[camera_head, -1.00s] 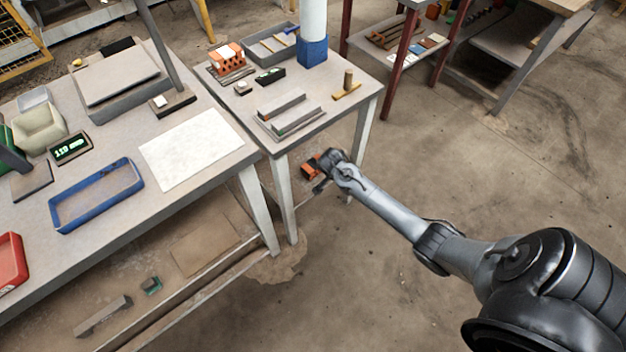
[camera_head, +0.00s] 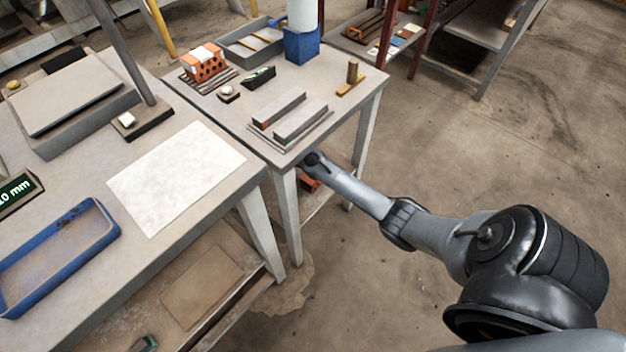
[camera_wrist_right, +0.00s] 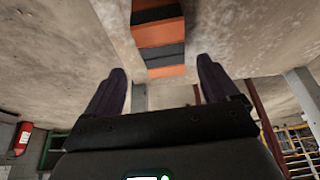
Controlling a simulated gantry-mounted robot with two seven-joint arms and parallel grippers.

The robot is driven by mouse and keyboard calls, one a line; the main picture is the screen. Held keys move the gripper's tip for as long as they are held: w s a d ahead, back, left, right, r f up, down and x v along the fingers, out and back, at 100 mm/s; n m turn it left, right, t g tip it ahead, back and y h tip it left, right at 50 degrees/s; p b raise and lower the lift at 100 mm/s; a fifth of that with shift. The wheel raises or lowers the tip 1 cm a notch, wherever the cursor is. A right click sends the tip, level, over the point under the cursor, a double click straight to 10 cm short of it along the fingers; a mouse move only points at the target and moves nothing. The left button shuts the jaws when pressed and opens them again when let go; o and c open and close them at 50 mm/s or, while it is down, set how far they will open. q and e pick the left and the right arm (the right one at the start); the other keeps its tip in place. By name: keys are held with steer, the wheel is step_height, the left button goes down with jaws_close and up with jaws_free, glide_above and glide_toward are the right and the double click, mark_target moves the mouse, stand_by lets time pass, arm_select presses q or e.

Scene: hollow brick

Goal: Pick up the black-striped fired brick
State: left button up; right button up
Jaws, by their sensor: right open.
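The black-striped fired brick (camera_wrist_right: 159,38) shows orange and black bands at the top middle of the right wrist view. My right gripper (camera_wrist_right: 163,75) is open, its two dark fingers apart on either side below the brick's near end in that picture. The gap between the fingers looks empty. In the head view an orange-red piece (camera_head: 308,183) shows under the edge of the small table, beside my right wrist; it appears to be this brick, mostly hidden. The table hides my right fingers there. My left gripper is not in view.
The small table (camera_head: 236,127) has a top and legs close to my right forearm. On it are an orange hollow brick (camera_head: 205,66) with a pale band, grey bars (camera_head: 300,121) and a grey tray (camera_head: 238,52). Open floor lies to the right.

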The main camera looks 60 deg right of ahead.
steer(key=shift+b+x, duration=0.3)
steer(key=shift+x, duration=0.55)
steer(key=shift+w+d+f, duration=0.2)
steer(key=shift+w+f, duration=0.1)
steer(key=shift+f, duration=0.05)
steer(key=shift+f+b, duration=0.25)
steer(key=shift+b, duration=0.25)
steer(key=b+x, duration=0.3)
steer(key=shift+s+f, duration=0.15)
steer(key=shift+f, duration=0.2)
steer(key=shift+d+f+b, duration=0.2)
steer(key=shift+f+b, duration=0.15)
steer(key=shift+b, duration=0.1)
steer(key=shift+f+p, duration=0.25)
steer(key=shift+p, duration=0.05)
